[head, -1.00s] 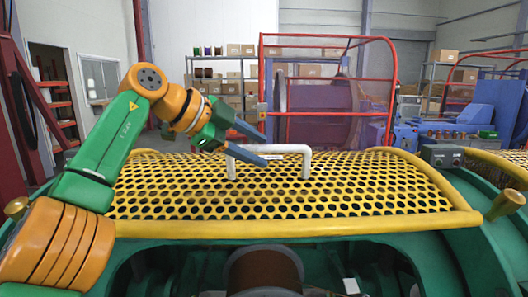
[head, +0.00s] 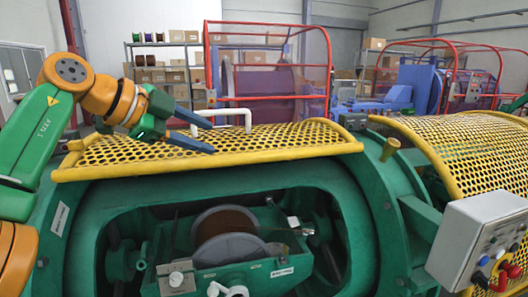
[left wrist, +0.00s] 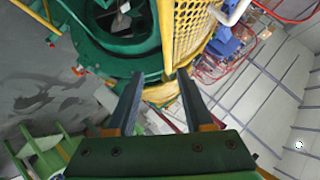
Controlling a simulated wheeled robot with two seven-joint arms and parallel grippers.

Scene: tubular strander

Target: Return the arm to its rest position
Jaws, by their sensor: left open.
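My left gripper (head: 213,138) is open and empty in the head view. Its two dark fingers point right, over the yellow perforated guard (head: 285,137). The guard's white handle (head: 235,111) is close to the fingers, at their upper right, and is not clasped. In the left wrist view the open fingers (left wrist: 157,74) have nothing between them; the handle (left wrist: 236,12) lies off to the upper right, apart from the right finger. My left arm reaches in from the left edge. My right gripper is in neither view.
Below the guard, the green machine (head: 90,235) has an open bay with a reel (head: 228,247) in a cradle. A control box (head: 482,238) with buttons and a second yellow guard (head: 470,145) stand at the right. A red-framed mesh screen (head: 268,28) and shelves of boxes are behind.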

